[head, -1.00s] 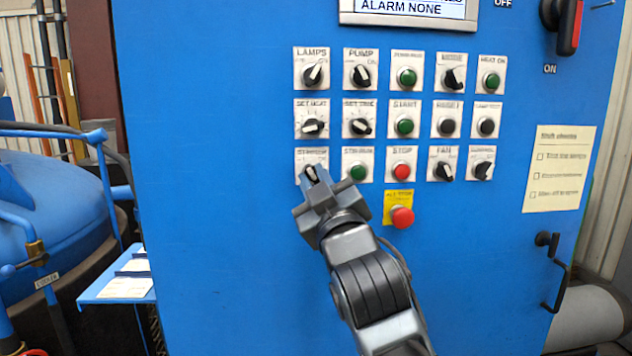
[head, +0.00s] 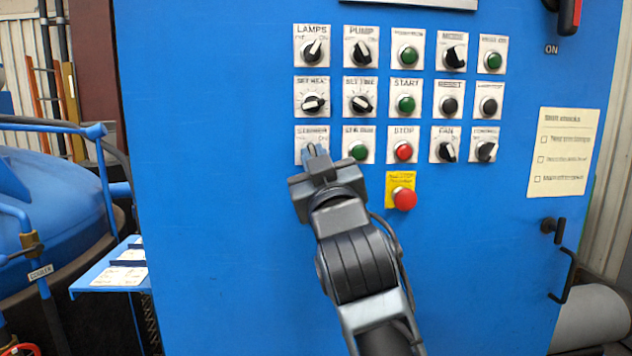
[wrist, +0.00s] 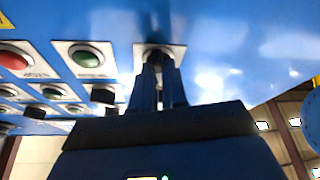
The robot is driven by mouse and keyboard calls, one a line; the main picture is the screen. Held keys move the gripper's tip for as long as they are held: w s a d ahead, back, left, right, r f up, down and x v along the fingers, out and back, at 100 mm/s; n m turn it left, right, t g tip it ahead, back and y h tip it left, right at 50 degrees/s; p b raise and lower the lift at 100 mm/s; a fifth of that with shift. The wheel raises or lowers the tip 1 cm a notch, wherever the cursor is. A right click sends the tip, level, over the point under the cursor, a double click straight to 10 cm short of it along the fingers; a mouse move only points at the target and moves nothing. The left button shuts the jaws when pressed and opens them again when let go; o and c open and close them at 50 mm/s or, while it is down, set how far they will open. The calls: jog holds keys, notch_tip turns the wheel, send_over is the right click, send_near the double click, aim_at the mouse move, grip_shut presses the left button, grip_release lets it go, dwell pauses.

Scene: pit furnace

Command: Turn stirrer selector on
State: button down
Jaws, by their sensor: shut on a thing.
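The stirrer selector's label plate (head: 312,134) is at the left end of the third row of controls on the blue panel. My gripper (head: 313,152) is at this selector and shut on its knob. The gripper hides most of the knob, so its pointing direction is hard to read. In the wrist view the two fingers (wrist: 158,80) close on the knob, with the white plate (wrist: 178,52) showing around them.
A green button (head: 358,151) sits just right of the gripper, then the red stop button (head: 404,151). A red mushroom button (head: 405,199) on a yellow plate stands out below. The set heat knob (head: 312,104) is directly above. The blue panel (head: 220,240) is bare to the lower left.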

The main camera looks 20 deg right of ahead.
jog(key=shift+w+a+m+g+h+b, duration=0.1)
jog(key=shift+m+g+h+b, duration=0.4)
jog(key=shift+m+h+b, duration=1.25)
jog(key=shift+s+a+m+g+h+b, duration=0.1)
jog(key=shift+m+g+h+b, duration=0.4)
jog(key=shift+m+b, duration=2.55)
jog(key=shift+w+a+m+g+h+b, duration=0.1)
jog(key=shift+m+g+h+b, duration=0.7)
jog(key=shift+m+b, duration=1.6)
jog(key=shift+d+t+h+b, duration=0.1)
jog(key=shift+t+h+b, duration=0.15)
jog(key=shift+t+b, duration=0.05)
jog(key=c, duration=1.2)
grip_release()
jog(key=shift+o, duration=0.2)
jog(key=v, duration=0.7)
jog(key=shift+s+b, duration=0.3)
